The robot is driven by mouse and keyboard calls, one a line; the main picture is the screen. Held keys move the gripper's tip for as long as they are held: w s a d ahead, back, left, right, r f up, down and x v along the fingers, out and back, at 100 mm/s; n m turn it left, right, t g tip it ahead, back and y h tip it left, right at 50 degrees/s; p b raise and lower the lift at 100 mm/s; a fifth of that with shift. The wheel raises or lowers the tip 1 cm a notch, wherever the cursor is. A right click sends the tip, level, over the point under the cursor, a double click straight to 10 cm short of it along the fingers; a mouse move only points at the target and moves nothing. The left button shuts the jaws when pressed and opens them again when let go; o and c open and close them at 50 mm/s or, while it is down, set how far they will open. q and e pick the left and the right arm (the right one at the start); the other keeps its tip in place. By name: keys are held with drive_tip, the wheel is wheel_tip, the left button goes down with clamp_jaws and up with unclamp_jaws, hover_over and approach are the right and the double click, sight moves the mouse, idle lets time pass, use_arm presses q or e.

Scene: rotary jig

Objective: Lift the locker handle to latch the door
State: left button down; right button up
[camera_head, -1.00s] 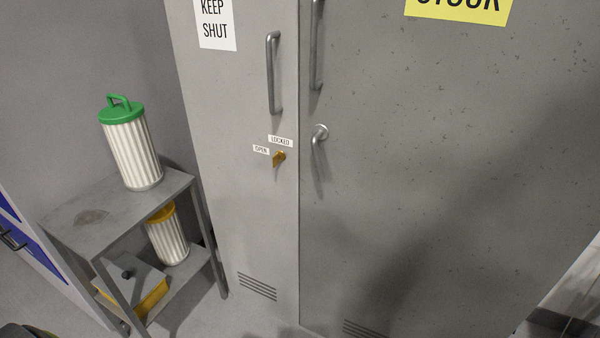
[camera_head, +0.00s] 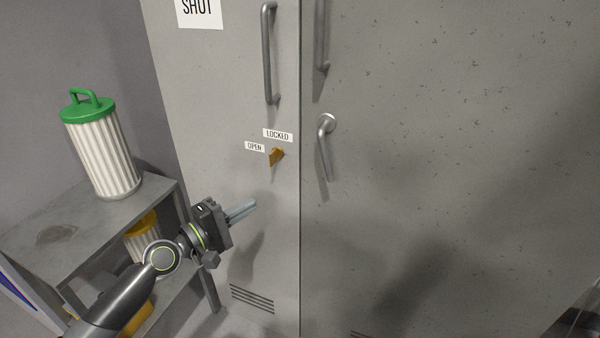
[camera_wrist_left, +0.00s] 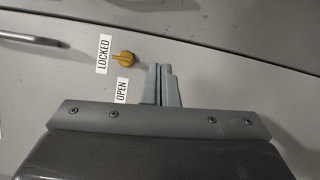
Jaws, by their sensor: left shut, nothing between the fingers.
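The locker's lever handle (camera_head: 325,150) hangs down from its round pivot on the right door (camera_head: 450,150), close to the seam. A brass-coloured turn knob (camera_head: 276,157) sits on the left door (camera_head: 225,130), beside the OPEN (camera_head: 254,147) and LOCKED (camera_head: 277,135) labels. My left gripper (camera_head: 250,206) is shut and empty in front of the left door, below and left of the knob and the lever. In the left wrist view the shut fingers (camera_wrist_left: 161,84) appear beside the knob (camera_wrist_left: 124,59); the lever is not clearly seen there. My right gripper is not in view.
Two long pull handles, left (camera_head: 268,55) and right (camera_head: 322,35), flank the seam above. A grey shelf (camera_head: 110,215) at the left bears a green-lidded filter canister (camera_head: 103,155), with a yellow-topped one (camera_head: 143,240) below. The right door's front is clear.

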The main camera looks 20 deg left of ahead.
use_arm(q)
wheel_tip(320, 180, up, 6)
drive_tip(key=s+d+h, duration=0.1)
drive_tip(key=d+h, duration=0.1)
drive_tip(key=shift+s+d+f+h, duration=0.25)
drive_tip(key=shift+s+d+h, duration=0.05)
drive_tip(key=shift+h, duration=0.1)
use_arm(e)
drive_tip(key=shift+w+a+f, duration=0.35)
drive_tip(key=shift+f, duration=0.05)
